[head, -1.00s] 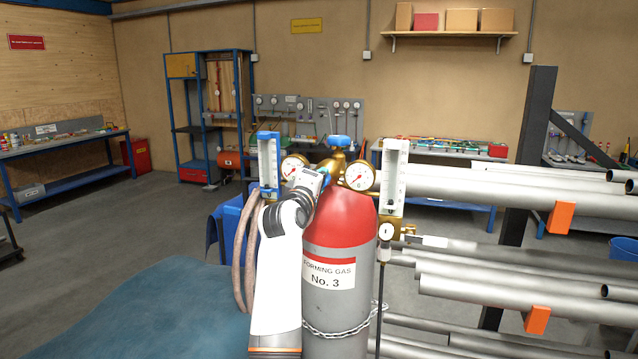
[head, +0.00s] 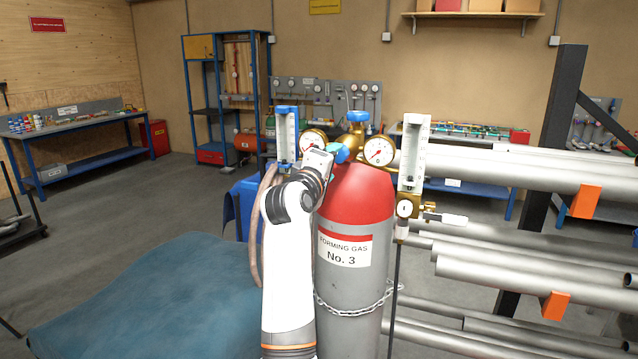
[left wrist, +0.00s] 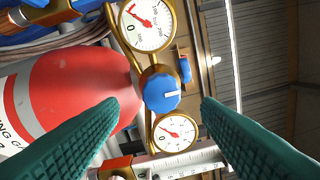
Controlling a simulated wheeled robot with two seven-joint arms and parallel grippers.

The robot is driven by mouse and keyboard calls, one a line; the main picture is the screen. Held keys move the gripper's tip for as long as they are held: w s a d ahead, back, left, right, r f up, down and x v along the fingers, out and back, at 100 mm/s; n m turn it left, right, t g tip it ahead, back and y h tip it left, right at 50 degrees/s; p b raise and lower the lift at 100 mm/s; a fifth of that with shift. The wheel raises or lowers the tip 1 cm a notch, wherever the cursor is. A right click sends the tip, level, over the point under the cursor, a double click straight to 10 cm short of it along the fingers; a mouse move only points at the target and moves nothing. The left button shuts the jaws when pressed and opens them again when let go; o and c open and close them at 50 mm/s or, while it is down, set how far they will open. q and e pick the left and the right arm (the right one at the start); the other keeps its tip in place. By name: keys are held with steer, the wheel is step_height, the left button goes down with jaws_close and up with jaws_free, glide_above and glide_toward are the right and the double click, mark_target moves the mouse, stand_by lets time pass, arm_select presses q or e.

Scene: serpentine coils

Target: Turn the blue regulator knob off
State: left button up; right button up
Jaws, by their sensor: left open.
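The blue regulator knob (left wrist: 161,92) has a white mark pointing right in the left wrist view. It sits between two round gauges (left wrist: 149,22) (left wrist: 174,133) on a brass regulator. In the head view the knob (head: 341,154) shows beside my gripper, partly hidden. My left gripper (left wrist: 160,102) is open, its green fingers pointing at the knob, one tip on each side. I see no clear contact. The grey cylinder (head: 344,278) with a red shoulder, labelled Forming Gas No. 3, stands under the regulator. My right gripper is not in view.
A blue valve handwheel (head: 358,116) tops the cylinder. Flowmeters stand left (head: 287,138) and right (head: 412,155) of the gauges. A chain (head: 350,312) rings the cylinder. Metal pipes (head: 520,172) fill the right side. Open floor lies at left.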

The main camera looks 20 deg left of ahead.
arm_select(q)
steer(key=s+b, duration=0.2)
steer(key=s, duration=0.5)
steer(key=shift+s+a+f, duration=0.15)
steer(key=shift+s, duration=0.05)
